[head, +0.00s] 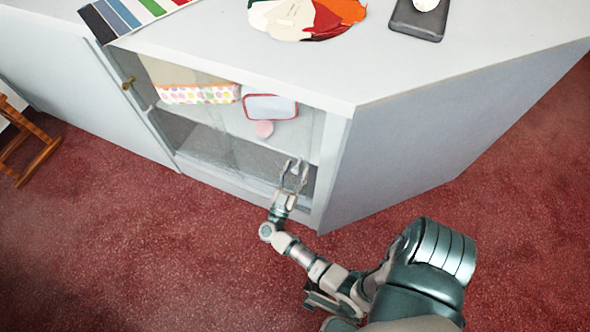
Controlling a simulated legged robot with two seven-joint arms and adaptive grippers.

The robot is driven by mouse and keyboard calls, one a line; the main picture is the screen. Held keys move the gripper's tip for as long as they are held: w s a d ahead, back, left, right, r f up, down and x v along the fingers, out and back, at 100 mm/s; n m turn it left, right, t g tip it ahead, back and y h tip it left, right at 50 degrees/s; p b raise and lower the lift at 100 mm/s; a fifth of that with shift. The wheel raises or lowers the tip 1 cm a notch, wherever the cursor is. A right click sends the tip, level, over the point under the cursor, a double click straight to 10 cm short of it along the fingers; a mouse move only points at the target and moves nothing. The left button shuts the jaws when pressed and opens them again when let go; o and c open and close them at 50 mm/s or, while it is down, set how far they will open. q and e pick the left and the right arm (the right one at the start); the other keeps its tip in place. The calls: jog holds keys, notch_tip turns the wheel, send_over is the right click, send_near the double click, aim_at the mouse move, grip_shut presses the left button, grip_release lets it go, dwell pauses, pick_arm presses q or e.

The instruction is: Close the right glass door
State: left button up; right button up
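The cabinet front under the white counter has glass panes. A see-through pane (222,125) covers part of the front, with faint upright edges near the middle. The right part of the front looks clear, but I cannot tell exactly where the right glass door ends. A small brass knob (127,84) sits at the left end of the front. My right gripper (294,168) is at the lower right of the cabinet front, its two fingers apart. A small pale spot shows between the fingertips; I cannot tell what it is, or whether the fingers touch glass. My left gripper is out of view.
On the shelf are a dotted box (198,94), a red-rimmed white tray (270,107) and a pink round thing (264,129). The countertop (225,38) holds a colour strip (125,14), fanned swatches (305,17) and a dark slab (418,20). Red carpet (120,240) is open in front.

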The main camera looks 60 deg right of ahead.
jog(key=w+v, duration=0.1)
jog(key=v, duration=1.1)
jog(key=shift+s, duration=0.45)
